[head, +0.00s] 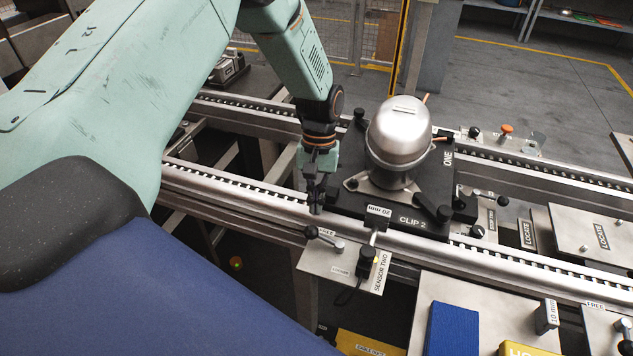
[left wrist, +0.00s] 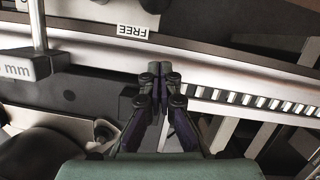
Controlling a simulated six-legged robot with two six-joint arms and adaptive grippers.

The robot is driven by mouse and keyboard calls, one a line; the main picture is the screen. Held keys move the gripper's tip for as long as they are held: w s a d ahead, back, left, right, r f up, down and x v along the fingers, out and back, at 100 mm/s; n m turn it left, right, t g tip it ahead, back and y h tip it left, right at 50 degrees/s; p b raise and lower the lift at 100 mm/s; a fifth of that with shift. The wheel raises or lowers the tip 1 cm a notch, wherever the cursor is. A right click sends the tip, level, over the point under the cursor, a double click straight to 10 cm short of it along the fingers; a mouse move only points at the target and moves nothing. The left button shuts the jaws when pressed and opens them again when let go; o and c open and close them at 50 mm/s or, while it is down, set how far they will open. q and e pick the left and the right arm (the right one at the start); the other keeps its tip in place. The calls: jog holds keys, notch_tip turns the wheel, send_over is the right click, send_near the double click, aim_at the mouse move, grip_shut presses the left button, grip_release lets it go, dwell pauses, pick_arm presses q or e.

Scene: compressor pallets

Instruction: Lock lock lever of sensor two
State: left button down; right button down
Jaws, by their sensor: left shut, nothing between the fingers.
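The sensor two lock lever (head: 325,238) sits on a small metal plate (head: 314,261) at the rail's near edge. Its black knob points left, close to the FREE label; the LOCKED label is lower on the plate. The sensor two body (head: 367,262) is a black block beside its label, with a rod up to a 20 mm block (head: 378,211). My left gripper (head: 316,207) is shut and empty, pointing down over the rail just above the knob, apart from it. The left wrist view shows its closed fingertips (left wrist: 160,72) below the FREE label (left wrist: 133,31). My right gripper is out of view.
A silver compressor (head: 399,135) stands on a black pallet (head: 333,200) just right of my left gripper. The roller rail (head: 235,193) runs across. A blue block (head: 452,330) and a 10 mm block (head: 546,316) are at the lower right.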

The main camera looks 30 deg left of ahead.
aim_at(323, 237)
pick_arm(q)
jog(key=s, duration=0.1)
jog(key=s+d, duration=0.1)
jog(key=s+r, duration=0.1)
jog(key=shift+d+p, duration=0.3)
jog(key=shift+d, duration=0.05)
jog(key=shift+s+r, duration=0.1)
jog(key=shift+s, duration=0.35)
jog(key=shift+w, duration=0.1)
jog(key=shift+d, duration=0.15)
jog(key=shift+s+p, duration=0.25)
jog(key=shift+p, duration=0.1)
jog(key=shift+n+p, duration=0.35)
jog(key=shift+n, duration=0.05)
